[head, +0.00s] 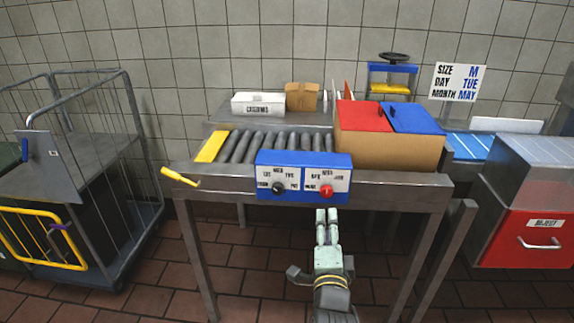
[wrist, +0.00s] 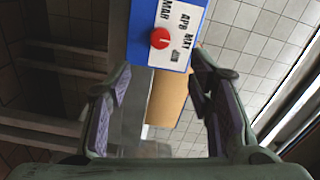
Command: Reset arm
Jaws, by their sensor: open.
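My gripper (head: 327,217) is in front of the roller table, low, just below the blue control box (head: 303,162). In the wrist view my gripper (wrist: 160,100) is open, with its two fingers apart and nothing between them. The blue box carries a black knob (head: 278,188) and a red knob (head: 326,191), each with a white dial label. The red knob also shows in the wrist view (wrist: 160,38), beyond the fingertips. I see no contact between the fingers and the box.
The roller table (head: 400,185) holds a cardboard box (head: 385,150) with red and blue flaps. A yellow lever (head: 180,177) sticks out at its left. A wire cage cart (head: 100,180) stands left, a red reject bin (head: 530,236) right. Floor before the table is open.

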